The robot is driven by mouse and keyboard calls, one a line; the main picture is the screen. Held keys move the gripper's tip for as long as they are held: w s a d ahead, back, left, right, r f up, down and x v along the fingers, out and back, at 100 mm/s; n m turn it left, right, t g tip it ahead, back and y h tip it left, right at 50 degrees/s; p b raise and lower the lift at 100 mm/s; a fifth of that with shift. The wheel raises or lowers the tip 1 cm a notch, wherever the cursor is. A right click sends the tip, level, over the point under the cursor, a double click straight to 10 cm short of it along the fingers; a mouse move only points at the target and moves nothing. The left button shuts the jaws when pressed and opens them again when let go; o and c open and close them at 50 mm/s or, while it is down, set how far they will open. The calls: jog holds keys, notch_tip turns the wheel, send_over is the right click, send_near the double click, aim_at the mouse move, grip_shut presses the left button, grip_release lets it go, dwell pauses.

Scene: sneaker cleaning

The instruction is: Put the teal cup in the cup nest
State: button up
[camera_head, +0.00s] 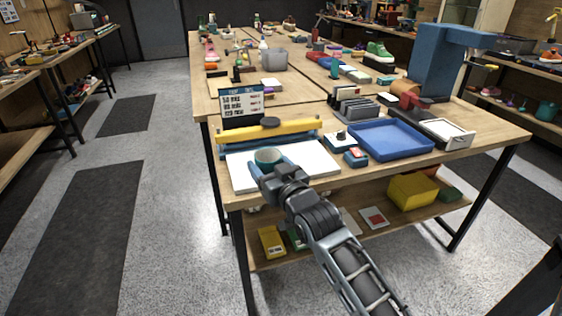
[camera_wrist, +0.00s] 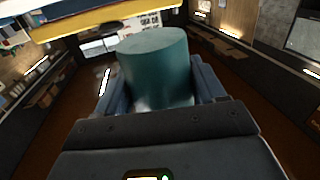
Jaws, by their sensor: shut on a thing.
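I cannot make out a cup nest for certain in either view.
A yellow bar device (camera_head: 270,132) with a white sheet (camera_head: 315,160) lies behind the cup. A price sign (camera_head: 242,104) stands behind that. A blue tray (camera_head: 390,138), a small blue box (camera_head: 355,157) and a grey rack (camera_head: 355,106) are to the right.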

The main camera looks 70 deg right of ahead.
jog(key=s+d+r+m+g+h, duration=0.2)
jog(key=s+d+r, duration=0.3)
jog(key=s+r, duration=0.15)
jog(key=w+d+f, duration=0.3)
jog(key=w+d, duration=0.1)
jog(key=w+d+f+p, duration=0.1)
jog(key=w+d+f, duration=0.2)
jog(key=d+f, duration=0.1)
jog(key=shift+w+d+f, duration=0.1)
jog(key=shift+w+f, duration=0.15)
jog(key=shift+w, duration=0.1)
jog(key=shift+f, duration=2.1)
jog(key=shift+f, duration=0.15)
jog(key=o, duration=1)
